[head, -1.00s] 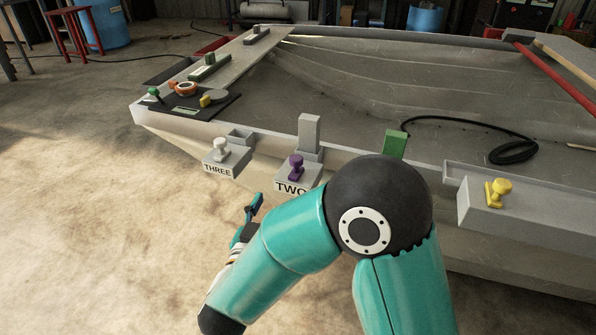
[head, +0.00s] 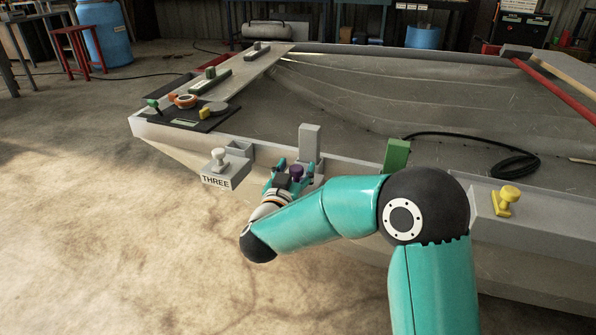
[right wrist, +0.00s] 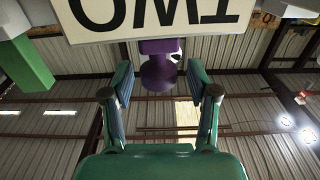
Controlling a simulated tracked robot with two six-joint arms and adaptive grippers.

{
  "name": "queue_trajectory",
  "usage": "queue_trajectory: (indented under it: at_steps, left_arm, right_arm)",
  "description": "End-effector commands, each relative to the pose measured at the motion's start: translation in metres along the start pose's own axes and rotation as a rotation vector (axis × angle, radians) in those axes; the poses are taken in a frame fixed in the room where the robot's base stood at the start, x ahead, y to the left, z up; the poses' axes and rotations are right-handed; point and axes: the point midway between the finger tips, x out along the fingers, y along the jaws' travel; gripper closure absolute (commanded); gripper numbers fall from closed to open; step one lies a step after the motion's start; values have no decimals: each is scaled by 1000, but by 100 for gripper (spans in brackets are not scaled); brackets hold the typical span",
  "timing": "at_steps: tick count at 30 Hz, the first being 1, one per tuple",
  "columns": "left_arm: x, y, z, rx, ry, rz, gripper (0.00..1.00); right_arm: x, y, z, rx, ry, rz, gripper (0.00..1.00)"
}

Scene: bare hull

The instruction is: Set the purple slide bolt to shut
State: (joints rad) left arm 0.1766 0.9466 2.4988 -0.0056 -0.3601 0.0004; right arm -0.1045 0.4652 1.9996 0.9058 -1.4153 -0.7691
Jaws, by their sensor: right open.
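The purple slide bolt's knob (head: 297,171) stands on a grey block on the boat's near edge, partly hidden by my right gripper. In the right wrist view the purple knob (right wrist: 159,70) shows below the upside-down TWO label (right wrist: 150,15). My right gripper (head: 295,167) is open, with its fingers on either side of the knob. In the wrist view there are gaps between the knob and both fingers (right wrist: 159,78). A grey upright post (head: 309,140) rises behind the knob. I cannot tell the bolt's position. My left gripper is out of view.
The block marked THREE with a white knob (head: 219,157) is just left. A green upright piece (head: 397,154) and a yellow knob (head: 507,198) are to the right along the edge. A dark panel with small fittings (head: 198,117) lies on the left corner.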

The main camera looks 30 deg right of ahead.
Motion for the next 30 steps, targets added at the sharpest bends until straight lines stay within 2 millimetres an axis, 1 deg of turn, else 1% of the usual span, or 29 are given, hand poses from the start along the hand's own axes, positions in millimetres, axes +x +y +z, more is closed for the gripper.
queue_trajectory:
  at_steps: [3, 11, 21, 22, 30]
  left_arm:
    - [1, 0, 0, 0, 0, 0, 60]
    - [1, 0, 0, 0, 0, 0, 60]
    - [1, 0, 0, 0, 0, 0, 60]
    - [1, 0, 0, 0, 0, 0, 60]
    - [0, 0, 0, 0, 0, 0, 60]
  right_arm:
    - [5, 0, 0, 0, -1, 0, 41]
    - [6, 0, 0, 0, -1, 0, 41]
    - [5, 0, 0, 0, -1, 0, 98]
    - [5, 0, 0, 0, -1, 0, 100]
    - [8, 1, -1, 1, -1, 0, 100]
